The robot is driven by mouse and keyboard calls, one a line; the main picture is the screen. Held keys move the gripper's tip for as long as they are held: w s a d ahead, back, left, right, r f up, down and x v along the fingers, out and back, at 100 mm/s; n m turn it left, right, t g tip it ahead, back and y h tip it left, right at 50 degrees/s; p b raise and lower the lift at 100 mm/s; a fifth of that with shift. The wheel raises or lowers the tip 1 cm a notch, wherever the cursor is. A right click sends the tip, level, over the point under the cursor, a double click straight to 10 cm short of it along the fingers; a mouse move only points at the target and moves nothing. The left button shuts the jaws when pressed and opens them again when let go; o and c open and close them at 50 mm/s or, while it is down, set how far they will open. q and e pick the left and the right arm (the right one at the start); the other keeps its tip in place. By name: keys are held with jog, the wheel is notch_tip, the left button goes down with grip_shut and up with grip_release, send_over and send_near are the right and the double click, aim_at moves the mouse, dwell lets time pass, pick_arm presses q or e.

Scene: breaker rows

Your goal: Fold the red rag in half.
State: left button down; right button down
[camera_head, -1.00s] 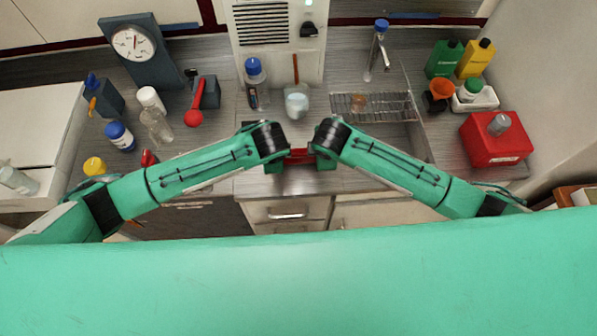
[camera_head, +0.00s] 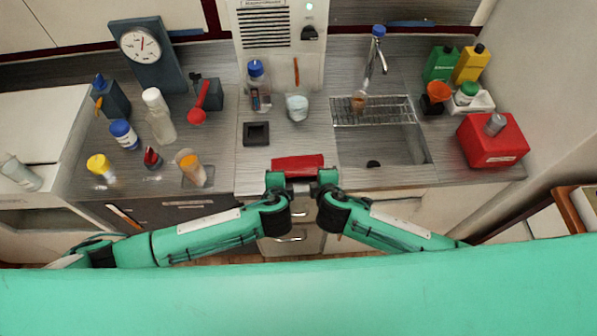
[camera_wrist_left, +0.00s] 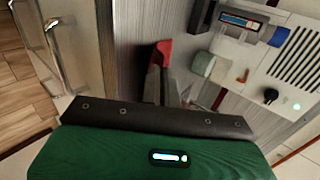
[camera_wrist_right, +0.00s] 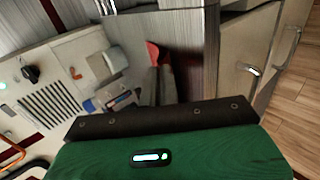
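The red rag (camera_head: 298,163) lies as a narrow strip, wider than deep, near the front edge of the counter. My left gripper (camera_head: 276,181) is at the left end of its near side, and my right gripper (camera_head: 326,180) is at the right end. In the left wrist view red cloth (camera_wrist_left: 161,53) shows at the close-set fingertips, which appear shut on it. In the right wrist view red cloth (camera_wrist_right: 153,53) likewise shows at close-set fingertips. The fingertips' exact contact is partly hidden, and I cannot tell how the rag's layers lie.
A black square holder (camera_head: 256,134) and a white beaker (camera_head: 297,107) stand behind the rag. The sink (camera_head: 385,150) is to the right, with a rack behind. A cup with an orange top (camera_head: 190,168) stands to the left. Drawers are below the counter edge.

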pick_arm(q)
jog(key=shift+f, duration=0.15)
pick_arm(e)
jog(key=shift+s+f, duration=0.1)
jog(key=shift+f, duration=0.05)
pick_arm(q)
jog(key=c, duration=1.3)
grip_release()
pick_arm(e)
jog(key=c, duration=1.3)
grip_release()
pick_arm(q)
jog(key=s+r, duration=0.2)
jog(key=r, duration=0.1)
jog(key=s+r, duration=0.2)
jog(key=r, duration=0.1)
jog(key=s+r, duration=0.2)
jog(key=r, duration=0.1)
jog(key=shift+s, duration=0.1)
pick_arm(e)
jog(key=s+r, duration=0.2)
jog(key=r, duration=0.1)
jog(key=s+r, duration=0.2)
jog(key=r, duration=0.1)
jog(key=s+r, duration=0.2)
jog(key=r, duration=0.1)
